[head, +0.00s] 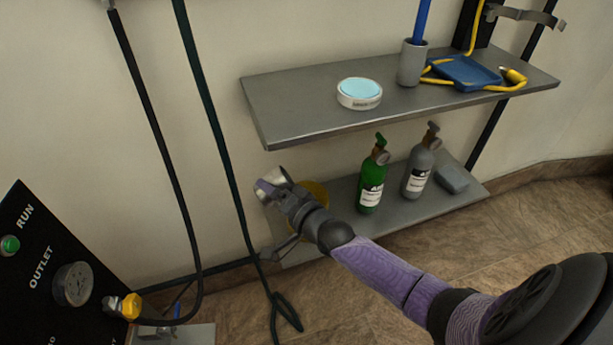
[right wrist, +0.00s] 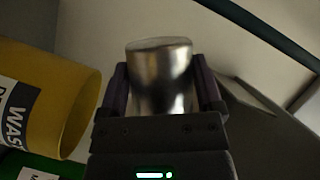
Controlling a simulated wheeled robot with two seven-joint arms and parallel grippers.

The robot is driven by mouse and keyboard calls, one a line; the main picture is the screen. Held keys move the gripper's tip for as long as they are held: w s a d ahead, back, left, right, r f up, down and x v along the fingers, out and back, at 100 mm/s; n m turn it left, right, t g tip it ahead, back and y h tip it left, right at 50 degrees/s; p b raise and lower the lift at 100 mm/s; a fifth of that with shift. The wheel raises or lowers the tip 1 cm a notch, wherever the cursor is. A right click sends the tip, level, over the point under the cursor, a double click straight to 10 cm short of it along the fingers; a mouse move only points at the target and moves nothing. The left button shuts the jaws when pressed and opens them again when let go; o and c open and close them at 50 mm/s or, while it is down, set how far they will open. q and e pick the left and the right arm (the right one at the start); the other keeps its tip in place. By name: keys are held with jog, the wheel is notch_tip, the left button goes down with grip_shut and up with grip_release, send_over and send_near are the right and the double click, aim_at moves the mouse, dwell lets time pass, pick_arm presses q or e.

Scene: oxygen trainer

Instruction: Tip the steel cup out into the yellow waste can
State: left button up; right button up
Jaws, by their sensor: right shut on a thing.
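The steel cup (right wrist: 160,80) is between the two fingers of my right gripper (right wrist: 162,95), which is shut on it. In the head view, the cup (head: 275,175) and gripper (head: 272,186) are in front of the wall, left of the waste can. The yellow waste can (head: 318,190) stands on the lower shelf, mostly hidden behind my right forearm and wrist. In the right wrist view the can (right wrist: 75,95) is left of the cup, apart from it. The cup looks tilted relative to the can; its contents are not visible. My left gripper is out of view.
A green bottle (head: 371,182) and a grey bottle (head: 417,172) stand on the lower shelf (head: 395,222), right of the can. The upper shelf (head: 300,105) overhangs them. A dark hose (head: 212,110) hangs just left of the gripper. A black panel (head: 45,265) stands at lower left.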

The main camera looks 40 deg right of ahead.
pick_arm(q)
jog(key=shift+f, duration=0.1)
pick_arm(e)
jog(key=f+m+b, duration=0.1)
jog(key=b, duration=0.2)
jog(key=shift+d+f+m+t, duration=0.1)
jog(key=shift+m+t, duration=0.2)
jog(key=shift+t, duration=0.1)
jog(key=shift+d, duration=0.1)
jog(key=shift+s+d+r, duration=0.1)
jog(key=shift+r, duration=0.25)
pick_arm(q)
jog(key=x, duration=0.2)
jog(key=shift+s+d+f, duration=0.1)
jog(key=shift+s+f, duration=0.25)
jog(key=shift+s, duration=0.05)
pick_arm(e)
jog(key=shift+m, duration=0.3)
pick_arm(q)
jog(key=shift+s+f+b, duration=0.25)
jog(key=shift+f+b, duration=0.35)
jog(key=shift+b, duration=0.2)
pick_arm(e)
jog(key=shift+s+d+r+m+t, duration=0.2)
jog(key=shift+d+m+t, duration=0.2)
jog(key=shift+d+m, duration=0.2)
